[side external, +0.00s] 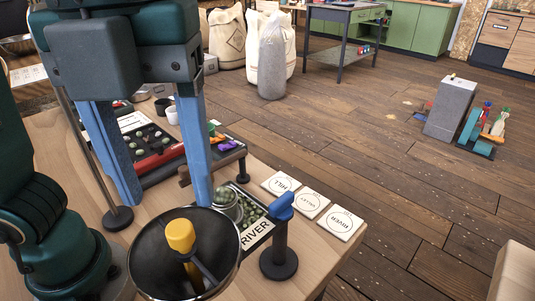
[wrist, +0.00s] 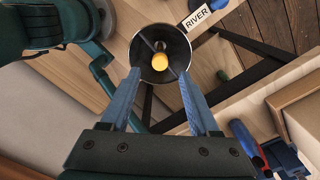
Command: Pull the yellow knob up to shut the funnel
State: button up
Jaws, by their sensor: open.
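The yellow knob (side external: 180,235) stands on a rod at the centre of a dark, wide-mouthed funnel (side external: 222,252). In the wrist view the knob (wrist: 160,62) lies inside the round funnel mouth (wrist: 180,42), almost midway between my fingertips. My gripper (side external: 167,203) has two long blue fingers spread wide apart above the funnel in the side view. In the wrist view my gripper (wrist: 159,73) is empty, with a fingertip on each side of the knob, apart from it. The funnel's lower outlet is hidden.
A blue-topped post (side external: 281,215) stands right of the funnel. Behind the funnel are a tray marked RIVER (side external: 256,236) holding green beans and a metal cup (side external: 226,203). Three white tiles (side external: 312,205) lie near the table's edge. A thin stand rod (side external: 88,155) rises at left.

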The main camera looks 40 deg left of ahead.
aim_at(178, 227)
jog(key=shift+f, duration=2.5)
jog(key=shift+c, duration=0.4)
grip_shut()
